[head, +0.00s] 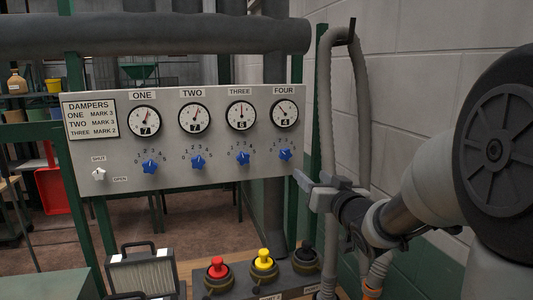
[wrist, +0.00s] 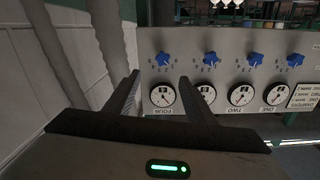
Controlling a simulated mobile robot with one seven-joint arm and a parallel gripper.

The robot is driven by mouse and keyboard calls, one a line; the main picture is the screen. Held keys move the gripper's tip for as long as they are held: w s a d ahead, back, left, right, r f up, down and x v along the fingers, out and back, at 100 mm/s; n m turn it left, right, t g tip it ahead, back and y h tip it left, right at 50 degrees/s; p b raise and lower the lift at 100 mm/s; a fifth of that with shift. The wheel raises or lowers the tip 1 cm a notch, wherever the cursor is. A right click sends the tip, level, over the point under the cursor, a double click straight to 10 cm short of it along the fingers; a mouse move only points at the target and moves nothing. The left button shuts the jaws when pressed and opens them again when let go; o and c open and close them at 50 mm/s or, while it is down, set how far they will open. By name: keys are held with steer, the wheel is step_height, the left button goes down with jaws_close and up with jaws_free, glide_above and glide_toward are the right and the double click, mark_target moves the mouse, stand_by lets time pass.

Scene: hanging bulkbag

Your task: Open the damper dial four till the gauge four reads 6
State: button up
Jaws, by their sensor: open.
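The blue damper dial four (head: 285,155) is a star-shaped knob at the right end of the panel's dial row. Gauge four (head: 284,114) sits above it, and its window shows 4. My gripper (head: 297,176) is open and empty, just right of and below dial four in the head view. The wrist view is upside down. There dial four (wrist: 162,59) and gauge four (wrist: 162,95) lie in line with the gap between my gripper's fingers (wrist: 160,77). The fingers appear apart from the dial.
Gauges one (head: 144,121) and two (head: 196,117) show 7, and gauge three (head: 240,115) shows 6. A card (head: 91,116) lists damper marks. A white shut/open switch (head: 99,174) is at lower left. A grey hose (head: 327,100) hangs right of the panel. Red, yellow and black buttons stand below.

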mark_target(287, 155)
steer(key=w+a, duration=0.1)
steer(key=w, duration=0.4)
steer(key=w+a+p, duration=0.1)
steer(key=w, duration=0.5)
steer(key=w+a, duration=0.2)
steer(key=w, duration=0.3)
steer(key=shift+w+r+p, duration=0.2)
steer(key=shift+w+p, duration=0.15)
steer(key=shift+w, duration=0.05)
steer(key=c, duration=1)
steer(key=shift+c, duration=0.2)
steer(key=shift+d+m, duration=0.1)
steer(key=shift+m, duration=2.6)
